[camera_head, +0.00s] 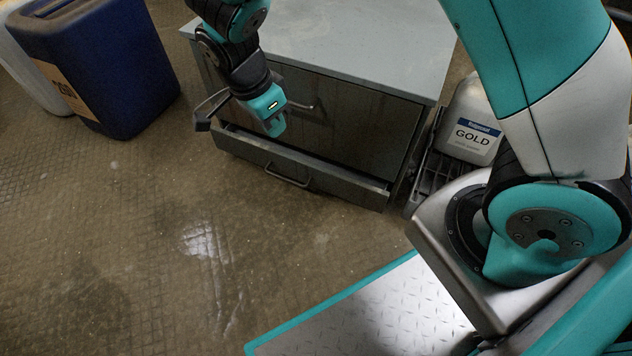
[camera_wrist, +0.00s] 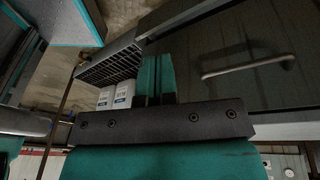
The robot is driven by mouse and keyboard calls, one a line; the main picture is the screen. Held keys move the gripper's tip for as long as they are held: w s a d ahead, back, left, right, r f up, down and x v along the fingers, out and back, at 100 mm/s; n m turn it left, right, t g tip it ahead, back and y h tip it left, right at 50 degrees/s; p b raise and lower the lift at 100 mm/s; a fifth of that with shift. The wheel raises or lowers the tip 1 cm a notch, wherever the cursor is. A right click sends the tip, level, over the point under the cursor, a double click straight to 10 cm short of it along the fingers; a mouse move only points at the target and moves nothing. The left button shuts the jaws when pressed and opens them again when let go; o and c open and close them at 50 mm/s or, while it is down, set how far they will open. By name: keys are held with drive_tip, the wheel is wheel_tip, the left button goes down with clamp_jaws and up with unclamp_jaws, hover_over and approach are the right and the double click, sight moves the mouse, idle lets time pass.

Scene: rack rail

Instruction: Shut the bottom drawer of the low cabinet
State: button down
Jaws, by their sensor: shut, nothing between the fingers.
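The low cabinet (camera_head: 350,40) has a pale grey top and a dark front. Its bottom drawer (camera_head: 335,182) stands partly out, with its rim and a bar handle (camera_head: 287,176) showing. The drawer above looks closed; its handle (camera_head: 302,106) is partly behind my gripper. My gripper (camera_head: 274,127) is shut and empty, in front of the cabinet's left half and above the bottom drawer in the picture; I cannot tell whether it touches. In the wrist view the teal fingers (camera_wrist: 156,76) are together, beside the dark cabinet front (camera_wrist: 215,55) and a bar handle (camera_wrist: 248,67).
A blue container (camera_head: 105,65) stands on the floor at left, with a white one (camera_head: 38,65) behind it. A white jug labelled GOLD (camera_head: 470,125) and a dark slatted rack (camera_head: 435,175) stand right of the cabinet. The floor (camera_head: 180,240) before the drawer is clear.

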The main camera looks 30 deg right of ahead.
wheel_tip(320, 180, down, 12)
drive_tip(key=w+m+h+b, duration=0.2)
drive_tip(key=m+h, duration=0.1)
drive_tip(key=m, duration=0.3)
drive_tip(key=m+h+b, duration=0.2)
drive_tip(key=m+b, duration=0.4)
drive_tip(key=b, duration=0.4)
approach(324, 177)
drive_tip(key=shift+x, duration=2.65)
drive_tip(key=shift+s, duration=0.15)
